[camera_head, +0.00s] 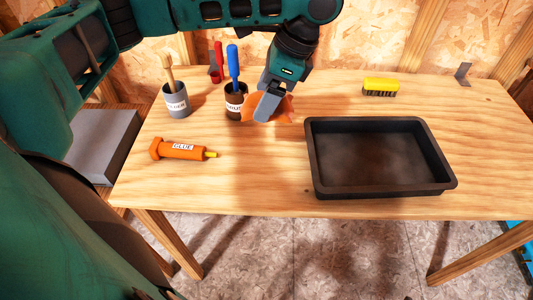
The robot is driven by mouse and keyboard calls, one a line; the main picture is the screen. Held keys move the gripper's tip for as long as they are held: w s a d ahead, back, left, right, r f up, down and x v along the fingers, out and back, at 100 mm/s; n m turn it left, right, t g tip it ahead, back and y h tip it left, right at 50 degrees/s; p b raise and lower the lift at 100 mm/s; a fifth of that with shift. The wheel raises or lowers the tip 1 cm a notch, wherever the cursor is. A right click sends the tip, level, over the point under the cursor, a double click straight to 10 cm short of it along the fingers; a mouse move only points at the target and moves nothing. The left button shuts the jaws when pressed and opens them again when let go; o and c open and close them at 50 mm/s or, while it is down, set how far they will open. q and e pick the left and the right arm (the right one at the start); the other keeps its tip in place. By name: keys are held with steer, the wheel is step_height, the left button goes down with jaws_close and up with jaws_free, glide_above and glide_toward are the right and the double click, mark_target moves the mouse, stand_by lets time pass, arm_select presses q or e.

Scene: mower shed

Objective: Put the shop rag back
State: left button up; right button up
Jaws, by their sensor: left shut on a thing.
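The shop rag (283,107) is an orange cloth, partly hidden behind my left gripper. My left gripper (266,108) comes in from the top left and is shut on the rag. It is over the table, between the dark cup and the black tray. I cannot tell whether the rag touches the tabletop. My right gripper is not in view.
A dark cup (235,112) with a blue-handled tool stands close left of the gripper. A grey cup (176,107) with a brush, a red-handled tool (219,58) and an orange glue tube (183,151) are further left. A black tray (322,184) and yellow brush (381,85) are right.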

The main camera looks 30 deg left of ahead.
arm_select(q)
steer(key=b, duration=0.3)
glide_above(260, 160)
steer(key=d, duration=0.1)
steer(key=f, duration=1.2)
steer(key=shift+w+d, duration=0.2)
steer(key=shift+w, duration=0.15)
step_height(260, 160, down, 4)
steer(key=shift+f, duration=0.35)
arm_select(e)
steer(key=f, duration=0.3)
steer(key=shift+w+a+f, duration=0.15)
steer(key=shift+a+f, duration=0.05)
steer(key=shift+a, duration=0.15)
arm_select(q)
steer(key=o, duration=0.8)
steer(key=shift+f, duration=0.1)
steer(key=shift+o, duration=0.3)
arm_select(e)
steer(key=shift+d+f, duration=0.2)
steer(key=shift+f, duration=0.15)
